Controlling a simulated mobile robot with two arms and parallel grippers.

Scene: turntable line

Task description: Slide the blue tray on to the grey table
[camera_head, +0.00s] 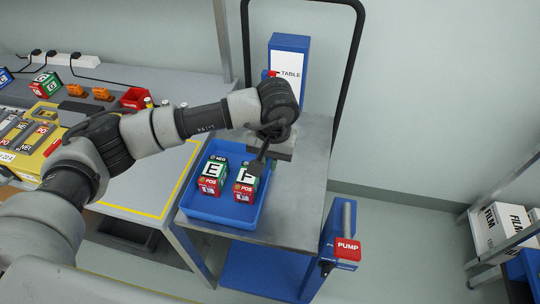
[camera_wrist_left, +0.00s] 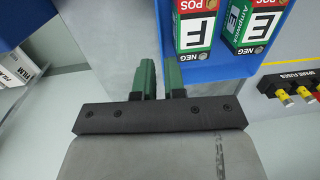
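The blue tray (camera_head: 222,208) lies flat at the left part of the grey table (camera_head: 290,215), with its left side close to the seam with the workbench. It holds battery block E (camera_head: 212,174) and battery block F (camera_head: 245,184). My left gripper (camera_head: 259,160) is at the tray's right side, near the far corner. My right gripper is not in view.
The workbench (camera_head: 140,195) with a yellow outline adjoins the table on the left. A blue TABLE box (camera_head: 289,70) stands at the table's back, and a PUMP handle (camera_head: 347,248) is at its right front. The table's right part is clear.

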